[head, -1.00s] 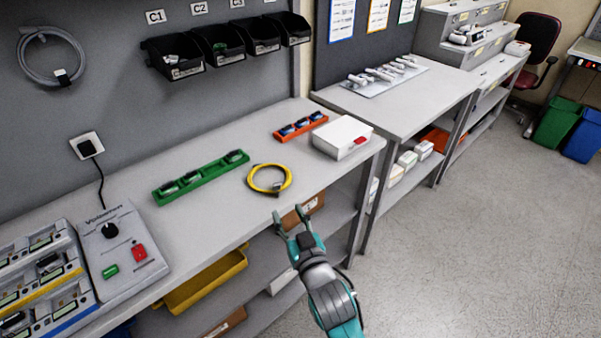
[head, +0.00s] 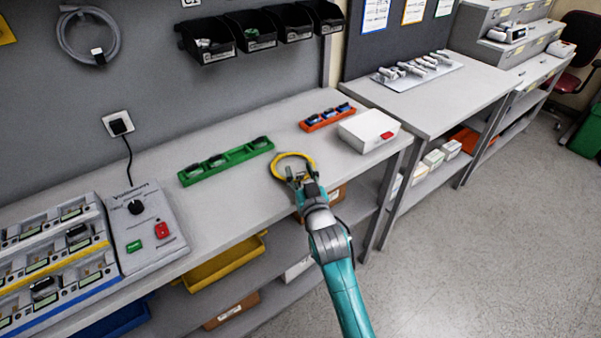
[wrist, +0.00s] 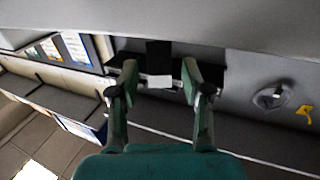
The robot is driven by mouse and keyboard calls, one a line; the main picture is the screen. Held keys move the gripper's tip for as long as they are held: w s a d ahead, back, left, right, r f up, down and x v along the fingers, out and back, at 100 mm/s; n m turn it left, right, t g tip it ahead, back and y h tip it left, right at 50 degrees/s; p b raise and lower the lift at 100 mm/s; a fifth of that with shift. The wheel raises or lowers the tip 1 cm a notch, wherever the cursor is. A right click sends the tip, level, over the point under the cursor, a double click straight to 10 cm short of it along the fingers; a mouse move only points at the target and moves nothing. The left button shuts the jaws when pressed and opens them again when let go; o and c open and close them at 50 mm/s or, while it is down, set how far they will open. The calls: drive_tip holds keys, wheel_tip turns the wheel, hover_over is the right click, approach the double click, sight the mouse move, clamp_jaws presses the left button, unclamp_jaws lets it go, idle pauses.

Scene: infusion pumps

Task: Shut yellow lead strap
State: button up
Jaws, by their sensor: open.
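The yellow lead (head: 291,154) lies coiled in a ring on the grey bench, near the front edge. My gripper (head: 301,178) is open at the near side of the coil, with its fingers overlapping that side in the head view. The strap is hidden behind the fingers there. In the wrist view, both fingers of my gripper (wrist: 155,78) stand apart. A dark block with a pale end shows between them; I cannot tell whether it is the strap or something behind. The yellow lead is not visible in the wrist view.
A green tray (head: 226,161) lies left of the coil. An orange tray (head: 327,118) and a white box (head: 368,131) stand behind and right. A grey control box (head: 146,228) is farther left. Black bins (head: 252,34) hang on the wall. The bench between is clear.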

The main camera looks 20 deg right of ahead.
clamp_jaws()
drive_tip(key=shift+w+g, duration=0.15)
drive_tip(key=shift+g, duration=0.15)
drive_tip(key=g, duration=0.1)
drive_tip(key=w+g, duration=0.1)
drive_tip(key=g, duration=0.1)
drive_tip(key=shift+w+r, duration=0.1)
drive_tip(key=shift+r, duration=0.1)
drive_tip(key=g, duration=0.1)
drive_tip(key=w+g, duration=0.1)
drive_tip(key=g, duration=0.2)
drive_tip(key=shift+w+f+g, duration=0.15)
drive_tip(key=shift+w+g, duration=0.1)
drive_tip(key=shift+g, duration=0.15)
drive_tip(key=g, duration=0.3)
drive_tip(key=shift+w+d+f, duration=0.1)
drive_tip(key=shift+w+f, duration=0.3)
drive_tip(key=shift+w+f+g, duration=0.15)
drive_tip(key=shift+f+g, duration=0.15)
drive_tip(key=shift+g, duration=0.7)
drive_tip(key=shift+w+f+g, duration=0.15)
drive_tip(key=shift+f+g, duration=0.1)
drive_tip(key=shift+g, duration=0.75)
drive_tip(key=shift+f, duration=0.1)
